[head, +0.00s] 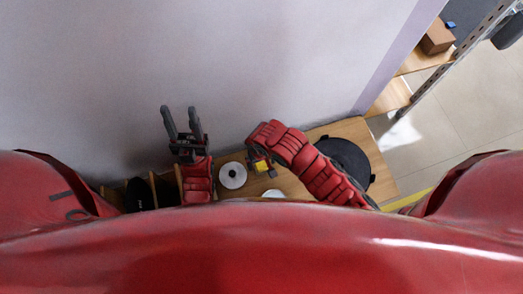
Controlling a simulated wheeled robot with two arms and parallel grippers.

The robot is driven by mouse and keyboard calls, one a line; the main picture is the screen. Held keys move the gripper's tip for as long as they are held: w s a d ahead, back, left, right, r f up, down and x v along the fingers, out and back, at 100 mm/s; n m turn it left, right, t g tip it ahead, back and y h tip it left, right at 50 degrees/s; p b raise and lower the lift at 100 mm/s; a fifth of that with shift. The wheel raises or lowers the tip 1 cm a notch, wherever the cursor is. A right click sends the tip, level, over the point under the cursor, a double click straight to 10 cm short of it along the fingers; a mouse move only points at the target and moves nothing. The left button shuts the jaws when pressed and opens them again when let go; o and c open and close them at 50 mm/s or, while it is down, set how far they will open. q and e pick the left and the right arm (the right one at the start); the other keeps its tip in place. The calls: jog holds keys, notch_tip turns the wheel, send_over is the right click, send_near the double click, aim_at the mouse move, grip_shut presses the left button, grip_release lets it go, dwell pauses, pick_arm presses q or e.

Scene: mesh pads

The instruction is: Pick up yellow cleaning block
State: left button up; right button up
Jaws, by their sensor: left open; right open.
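A small yellow block (261,167) is low in the middle of the head view, over or on the wooden table. My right arm reaches in from the right and bends down to it. My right gripper (262,161) is at the block, with its jaws open. The forearm and hand partly hide both, and I cannot tell whether the fingers touch the block. My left gripper (181,122) is to the left, raised in front of the wall, with its two dark fingers apart and nothing between them.
A white round disc (232,175) with a dark centre lies on the wooden table (381,184) left of the block. A black round object (346,160) lies to the right. Wooden shelves (390,97) with a cardboard box (437,38) stand at upper right. A pale wall borders the table.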

jog(key=shift+f, duration=1.3)
jog(key=shift+c, duration=0.3)
jog(key=c, duration=1.4)
jog(key=shift+r, duration=0.1)
notch_tip(320, 180, up, 10)
jog(key=shift+p, duration=0.4)
